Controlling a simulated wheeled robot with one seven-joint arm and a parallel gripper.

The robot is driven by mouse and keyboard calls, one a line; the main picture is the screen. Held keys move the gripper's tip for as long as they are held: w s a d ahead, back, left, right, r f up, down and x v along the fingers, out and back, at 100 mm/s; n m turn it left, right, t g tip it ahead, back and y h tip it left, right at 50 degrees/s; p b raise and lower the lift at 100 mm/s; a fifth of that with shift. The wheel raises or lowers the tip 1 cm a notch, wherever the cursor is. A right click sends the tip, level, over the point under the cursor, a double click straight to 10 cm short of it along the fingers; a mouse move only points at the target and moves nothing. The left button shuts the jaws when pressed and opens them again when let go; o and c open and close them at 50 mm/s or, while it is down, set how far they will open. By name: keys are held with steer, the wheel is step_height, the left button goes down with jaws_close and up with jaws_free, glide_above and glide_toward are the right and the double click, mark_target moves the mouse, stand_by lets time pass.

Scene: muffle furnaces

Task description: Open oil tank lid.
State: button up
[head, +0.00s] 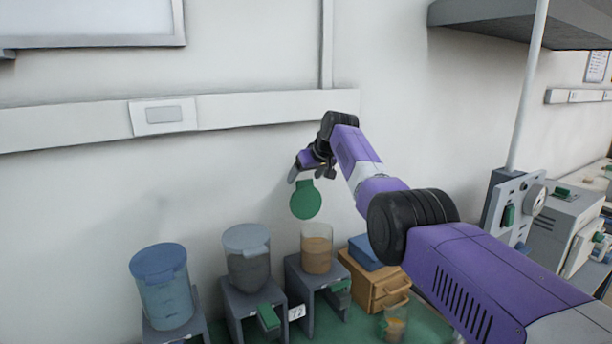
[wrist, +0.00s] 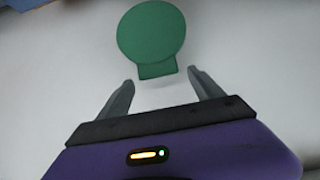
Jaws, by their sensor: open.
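The green round lid (head: 305,200) stands upright, its flat face showing, just above the clear tank (head: 316,256) of orange-brown contents in the head view. The top of that tank looks uncovered. How the lid joins the tank is not clear. My gripper (head: 311,171) is just above the lid, against the wall behind. In the wrist view the lid (wrist: 152,34) and its small tab lie just beyond my open gripper (wrist: 161,79). Nothing is between the fingers, and a gap shows between them and the tab.
A blue-lidded tank (head: 163,290) and a grey tank (head: 248,262) with a blue-grey lid stand to the left on dark stands. A wooden drawer box (head: 372,280) and a small glass jug (head: 395,322) are to the right. The wall is close behind.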

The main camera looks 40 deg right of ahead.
steer(key=b+v, duration=0.3)
steer(key=v, duration=0.4)
steer(key=shift+s+r, duration=0.25)
steer(key=shift+r, duration=0.05)
steer(key=shift+a, duration=0.1)
stand_by(0.5)
